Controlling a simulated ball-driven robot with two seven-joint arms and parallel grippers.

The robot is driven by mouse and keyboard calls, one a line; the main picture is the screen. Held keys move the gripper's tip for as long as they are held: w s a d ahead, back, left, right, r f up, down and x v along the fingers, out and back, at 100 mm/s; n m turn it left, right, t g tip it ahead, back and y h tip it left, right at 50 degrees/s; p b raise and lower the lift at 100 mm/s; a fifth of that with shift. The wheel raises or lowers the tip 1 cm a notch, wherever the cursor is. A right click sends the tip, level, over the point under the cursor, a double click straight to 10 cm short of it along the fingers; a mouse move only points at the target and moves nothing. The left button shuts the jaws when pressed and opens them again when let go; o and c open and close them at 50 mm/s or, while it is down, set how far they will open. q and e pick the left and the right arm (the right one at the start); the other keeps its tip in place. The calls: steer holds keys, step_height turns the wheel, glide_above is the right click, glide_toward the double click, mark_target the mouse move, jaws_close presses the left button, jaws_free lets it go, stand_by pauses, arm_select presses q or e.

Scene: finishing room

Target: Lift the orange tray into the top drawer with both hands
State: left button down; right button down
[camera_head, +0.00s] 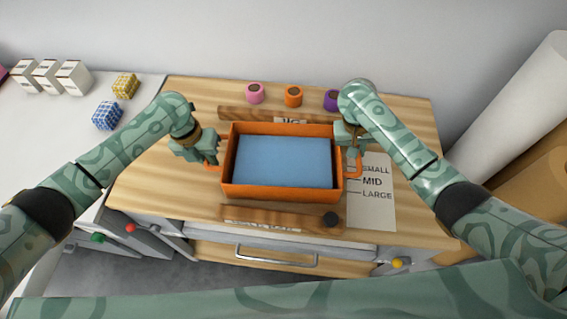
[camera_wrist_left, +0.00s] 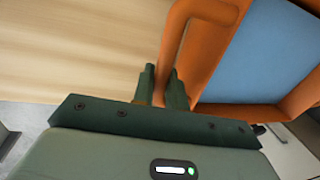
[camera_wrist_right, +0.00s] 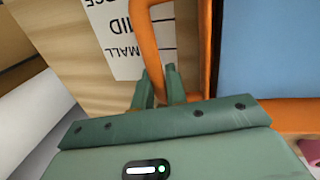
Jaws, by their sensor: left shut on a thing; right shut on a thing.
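The orange tray (camera_head: 280,193) is over the wooden top, with a flat blue surface (camera_head: 284,162) inside it. It looks level; I cannot tell whether it touches the top. My left gripper (camera_head: 213,158) is shut on its left handle, and the left wrist view shows the fingers (camera_wrist_left: 163,82) at the orange handle (camera_wrist_left: 172,45). My right gripper (camera_head: 354,153) is shut on the right handle, with its fingers (camera_wrist_right: 158,85) around the orange bar (camera_wrist_right: 147,40). A drawer with a metal handle (camera_head: 277,260) is below the front edge; how far it is open is unclear.
A wooden strip (camera_head: 265,218) with a dark knob (camera_head: 331,219) lies before the tray. A size card (camera_head: 376,210) is at its right. Pink (camera_head: 255,93), orange (camera_head: 293,97) and purple (camera_head: 331,100) pots stand behind. White boxes (camera_head: 74,77) stand far left.

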arm_select(q)
steer(key=shift+w+r, duration=0.1)
steer(key=shift+r, duration=0.1)
arm_select(e)
steer(key=shift+r, duration=0.15)
